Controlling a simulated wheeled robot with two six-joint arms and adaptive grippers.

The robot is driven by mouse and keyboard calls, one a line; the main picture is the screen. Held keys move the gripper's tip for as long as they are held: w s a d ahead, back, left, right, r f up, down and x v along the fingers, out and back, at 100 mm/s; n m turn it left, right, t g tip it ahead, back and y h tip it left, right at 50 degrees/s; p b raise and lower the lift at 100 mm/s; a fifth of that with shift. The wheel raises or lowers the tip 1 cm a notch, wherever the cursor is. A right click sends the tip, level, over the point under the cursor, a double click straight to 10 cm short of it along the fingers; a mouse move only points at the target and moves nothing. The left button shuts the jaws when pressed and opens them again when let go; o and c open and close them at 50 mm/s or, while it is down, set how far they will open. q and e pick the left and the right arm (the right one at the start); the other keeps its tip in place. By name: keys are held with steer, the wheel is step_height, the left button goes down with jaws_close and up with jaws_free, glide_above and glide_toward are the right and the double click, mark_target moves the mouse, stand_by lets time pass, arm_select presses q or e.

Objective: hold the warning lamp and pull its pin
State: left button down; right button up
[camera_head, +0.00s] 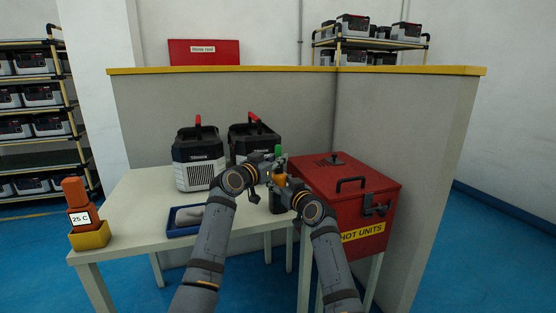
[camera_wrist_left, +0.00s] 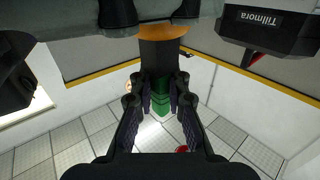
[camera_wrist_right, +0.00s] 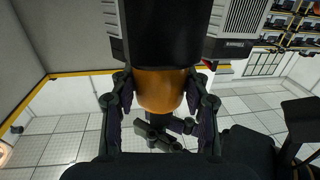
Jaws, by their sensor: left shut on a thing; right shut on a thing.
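The warning lamp (camera_head: 277,206) has a black base and an orange middle, and stands upright between my two arms over the gap beside the table. The right wrist view shows its orange part (camera_wrist_right: 160,88) between the fingers of my right gripper (camera_head: 281,184), which is shut on it. The pin (camera_head: 277,150) is the green-topped part above the orange. My left gripper (camera_head: 275,164) is shut on it, higher than the right. In the left wrist view the green of the pin (camera_wrist_left: 160,98) shows between the fingers. Its lower end is hidden.
A red box (camera_head: 340,171) marked HOT UNITS stands close at the right. On the table (camera_head: 129,207) are two black-and-grey units (camera_head: 197,160), a blue tray (camera_head: 173,232) with a grey item, and an orange 25 C indicator (camera_head: 79,203). A partition (camera_head: 300,100) stands behind.

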arm_select(q)
steer(key=c, duration=2)
jaws_free()
jaws_close()
steer(key=shift+r, duration=0.9)
arm_select(e)
steer(key=shift+d, duration=0.1)
arm_select(q)
steer(key=shift+r, duration=0.35)
arm_select(e)
steer(key=shift+f, duration=0.1)
arm_select(q)
steer(key=shift+r, duration=1.25)
arm_select(e)
steer(key=o, duration=1.4)
